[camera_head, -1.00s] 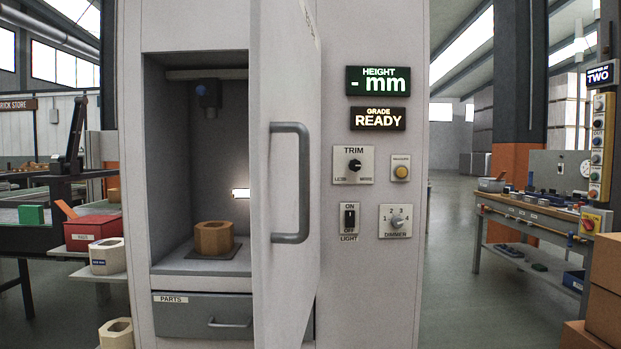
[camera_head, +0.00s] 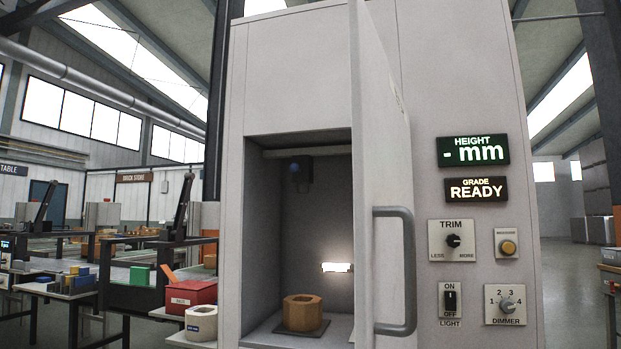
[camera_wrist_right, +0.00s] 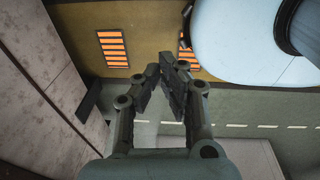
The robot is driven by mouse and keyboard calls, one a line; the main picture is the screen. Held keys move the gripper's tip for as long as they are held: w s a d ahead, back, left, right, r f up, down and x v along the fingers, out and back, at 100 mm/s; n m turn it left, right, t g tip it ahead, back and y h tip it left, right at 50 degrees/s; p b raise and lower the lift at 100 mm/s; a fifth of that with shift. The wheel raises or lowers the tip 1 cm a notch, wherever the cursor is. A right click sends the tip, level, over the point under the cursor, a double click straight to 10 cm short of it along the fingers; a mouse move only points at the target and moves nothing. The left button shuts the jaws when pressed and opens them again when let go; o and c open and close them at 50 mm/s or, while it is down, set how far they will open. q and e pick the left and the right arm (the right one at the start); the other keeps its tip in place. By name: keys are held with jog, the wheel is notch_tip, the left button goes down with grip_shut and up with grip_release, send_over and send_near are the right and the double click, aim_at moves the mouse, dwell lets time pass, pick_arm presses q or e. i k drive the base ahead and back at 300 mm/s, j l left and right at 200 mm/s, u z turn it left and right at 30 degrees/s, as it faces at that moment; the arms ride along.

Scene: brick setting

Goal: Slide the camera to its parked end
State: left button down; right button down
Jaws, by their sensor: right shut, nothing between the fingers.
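The camera (camera_head: 297,172) looks like a small dark unit with a bluish round part. It hangs high inside the open grey cabinet (camera_head: 232,230), below a pale horizontal rail (camera_head: 308,151). Which end of its travel it sits at I cannot tell. An orange-brown brick with a hole (camera_head: 303,312) stands on a dark pad below it. In the right wrist view my right gripper (camera_wrist_right: 167,68) is shut and empty, away from the camera. Neither gripper shows in the head view.
The cabinet door (camera_head: 382,150) stands open toward me, its grey handle (camera_head: 398,270) facing right. Right of it is a panel with displays, a trim knob (camera_head: 453,240), a light switch (camera_head: 450,300) and a dimmer (camera_head: 506,304). A red bin (camera_head: 190,293) stands left.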

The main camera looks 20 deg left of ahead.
aim_at(301, 167)
jog(key=i+j+z, duration=0.1)
jog(key=i+j, duration=0.15)
jog(key=j, duration=0.15)
jog(key=i+j+z, duration=0.1)
jog(key=j, duration=0.25)
jog(key=i+j+z, duration=0.1)
jog(key=i+j, duration=0.2)
jog(key=j, duration=0.15)
